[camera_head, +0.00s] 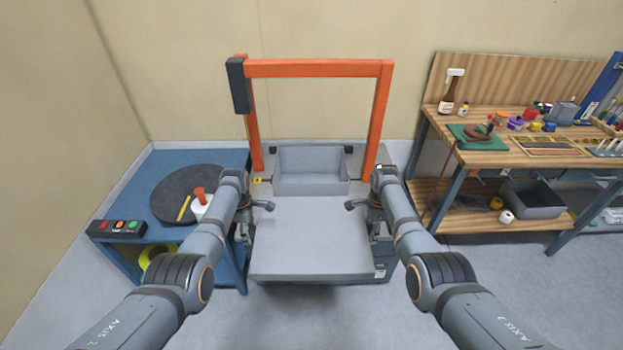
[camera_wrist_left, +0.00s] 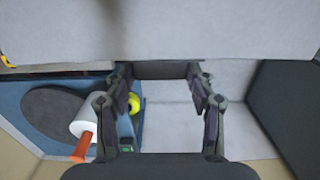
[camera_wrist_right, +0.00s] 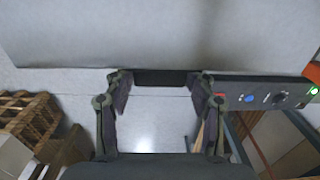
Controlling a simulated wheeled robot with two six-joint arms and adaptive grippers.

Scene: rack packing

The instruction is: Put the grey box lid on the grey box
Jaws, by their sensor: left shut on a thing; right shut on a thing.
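The grey box lid (camera_head: 312,240) is a wide flat grey slab in the front middle of the head view. It fills the top of both wrist views. My left gripper (camera_wrist_left: 165,75) is shut on a dark grip at the lid's left edge. My right gripper (camera_wrist_right: 167,78) is shut on a similar dark grip at its right edge. The grey box (camera_head: 312,187) stands open behind the lid, under an orange frame. Its inside looks empty. The lid is apart from the box top and looks level. My arms partly hide the lid's side edges.
The orange frame (camera_head: 318,68) arches over the box, with a dark unit (camera_head: 238,86) on its left post. A blue table (camera_head: 160,170) with a dark disc and white roll stands left. A wooden workbench (camera_head: 480,165) with tools stands right.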

